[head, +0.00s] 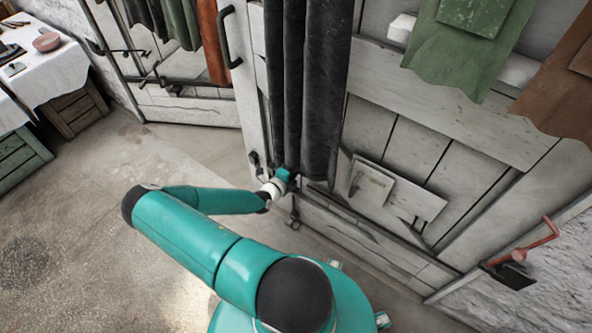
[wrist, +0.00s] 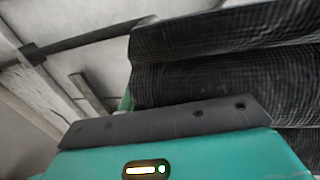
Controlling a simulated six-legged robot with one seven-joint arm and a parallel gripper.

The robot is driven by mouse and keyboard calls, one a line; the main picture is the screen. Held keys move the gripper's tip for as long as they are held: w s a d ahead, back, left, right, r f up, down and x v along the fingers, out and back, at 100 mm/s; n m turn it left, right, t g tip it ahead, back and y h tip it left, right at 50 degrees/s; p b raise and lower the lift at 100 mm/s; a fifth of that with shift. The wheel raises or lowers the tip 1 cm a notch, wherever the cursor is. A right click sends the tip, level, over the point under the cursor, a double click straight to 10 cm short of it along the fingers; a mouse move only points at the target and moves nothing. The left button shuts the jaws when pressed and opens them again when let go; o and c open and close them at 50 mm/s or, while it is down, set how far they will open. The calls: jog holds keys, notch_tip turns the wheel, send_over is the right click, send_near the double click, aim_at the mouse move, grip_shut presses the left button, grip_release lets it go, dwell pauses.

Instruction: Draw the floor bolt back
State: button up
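The floor bolt is not clear to me. Small dark metal fittings (head: 293,214) show low on the pale wooden door, just below my gripper, and may be part of it. My gripper (head: 285,178) is at the foot of the dark hanging cloth, close to the door's lower edge. Its fingertips are hidden there. In the wrist view my gripper's teal body and dark plate (wrist: 170,122) fill the bottom, with the black cloth (wrist: 225,65) right in front. I cannot see whether the fingers are open, or any contact with the bolt.
The dark cloth (head: 318,90) hangs beside my gripper. A pale door (head: 440,120) has green and brown cloths over it. A black handle (head: 228,38) is at upper centre. A red-handled fitting (head: 535,245) is at right. A white-covered table (head: 45,70) stands far left; the left floor is clear.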

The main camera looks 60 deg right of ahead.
jog(key=shift+a, duration=0.15)
jog(key=v, duration=1.3)
jog(key=shift+a+r, duration=0.15)
jog(key=shift+a, duration=0.1)
jog(key=shift+w, duration=0.1)
jog(key=w+a+r+m+y, duration=0.4)
jog(key=a+r+m, duration=0.5)
jog(key=r+m, duration=0.2)
jog(key=w+a+r+m+y, duration=0.5)
jog(key=a+r+m, duration=0.4)
jog(key=r+m, duration=0.2)
jog(key=s+a+r+m+t+y, duration=0.3)
jog(key=a+r+m, duration=0.3)
jog(key=r, duration=0.6)
jog(key=s+a+r+m+t+y, duration=0.3)
jog(key=s+a+r+m+t, duration=0.2)
jog(key=a+r, duration=0.6)
jog(key=shift+r+m+y, duration=0.3)
jog(key=shift+r+m, duration=0.4)
jog(key=shift+r, duration=0.05)
